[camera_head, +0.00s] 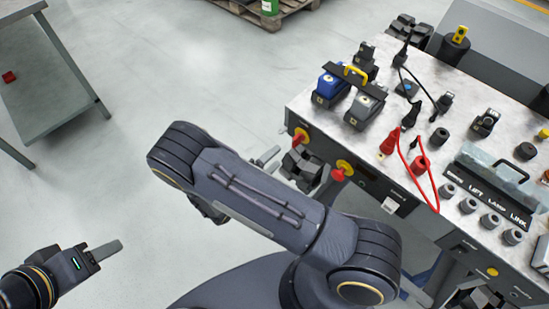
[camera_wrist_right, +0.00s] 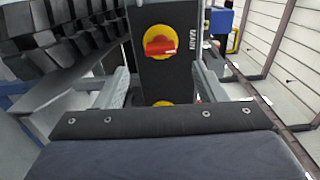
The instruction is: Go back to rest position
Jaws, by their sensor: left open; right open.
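My left gripper (camera_head: 98,254) is at the lower left of the head view, over bare floor, empty and apart from everything. My right arm reaches across the middle of the head view. My right gripper shows in the right wrist view (camera_wrist_right: 163,88), with its two pale fingers spread apart. Between and beyond the fingers is a dark panel with a red switch on a yellow disc (camera_wrist_right: 160,44), labelled MAIN. Nothing is seen held. Whether the fingers touch the panel I cannot tell. In the head view my right forearm partly hides this gripper.
The bench (camera_head: 328,103) at right carries a blue module (camera_head: 331,86), a grey module (camera_head: 363,108), red and black cables and several knobs. Red knobs (camera_head: 300,135) stick out of its front. A grey table (camera_head: 58,75) stands at upper left. Floor between is clear.

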